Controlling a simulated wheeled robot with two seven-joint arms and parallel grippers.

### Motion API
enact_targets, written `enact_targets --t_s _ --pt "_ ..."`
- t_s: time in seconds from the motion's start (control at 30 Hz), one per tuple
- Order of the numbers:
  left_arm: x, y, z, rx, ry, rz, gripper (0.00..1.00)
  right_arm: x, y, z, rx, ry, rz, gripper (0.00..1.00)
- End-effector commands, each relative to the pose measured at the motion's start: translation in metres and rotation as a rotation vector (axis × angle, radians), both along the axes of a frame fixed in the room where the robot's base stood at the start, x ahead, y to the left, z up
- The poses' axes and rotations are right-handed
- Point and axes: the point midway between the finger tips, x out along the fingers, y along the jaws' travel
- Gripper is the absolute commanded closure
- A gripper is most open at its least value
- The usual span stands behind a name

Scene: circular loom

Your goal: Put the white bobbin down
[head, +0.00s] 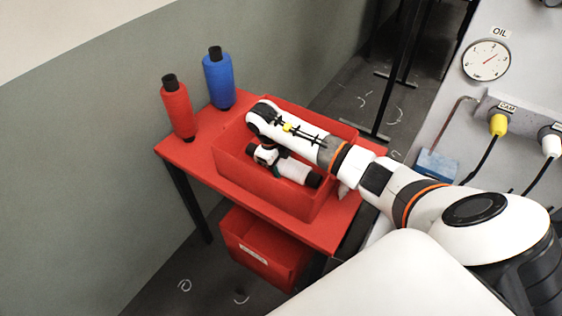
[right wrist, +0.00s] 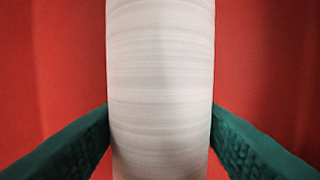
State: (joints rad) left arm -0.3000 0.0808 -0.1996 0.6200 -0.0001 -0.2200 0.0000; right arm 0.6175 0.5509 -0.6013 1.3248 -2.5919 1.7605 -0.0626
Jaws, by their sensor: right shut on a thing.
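The white bobbin (head: 295,171) lies on its side in the head view, inside the red open box (head: 252,181) on the red table. Black core ends show at both of its ends. My right gripper (head: 267,157) reaches down into the box from above and is shut on the bobbin. In the right wrist view the bobbin (right wrist: 160,80) stands large between the two dark green fingers, which touch its sides. I cannot tell whether the bobbin touches the box floor. My left gripper is not in view.
A red bobbin (head: 178,110) and a blue bobbin (head: 219,80) stand upright on the red table (head: 183,158), left of the box. Another red box (head: 262,245) sits below. A grey machine panel with a gauge (head: 486,61) and cables is at right.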

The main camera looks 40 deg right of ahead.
Motion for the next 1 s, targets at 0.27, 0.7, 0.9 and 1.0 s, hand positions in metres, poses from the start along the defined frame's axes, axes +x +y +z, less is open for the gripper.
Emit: enact_targets --t_s 0.27,0.7,0.9,1.0 --pt "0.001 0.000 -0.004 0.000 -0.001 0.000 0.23 0.000 0.000 -0.005 -0.002 -0.001 0.000 0.45" --pt "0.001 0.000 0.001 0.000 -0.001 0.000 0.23 -0.001 0.002 0.002 0.002 0.004 0.002 0.39" --pt "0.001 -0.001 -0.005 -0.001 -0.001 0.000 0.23 0.004 0.009 0.038 0.000 -0.005 0.003 0.39" --pt "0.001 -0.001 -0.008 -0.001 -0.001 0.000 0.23 0.005 0.014 0.060 -0.001 -0.004 0.003 0.39"
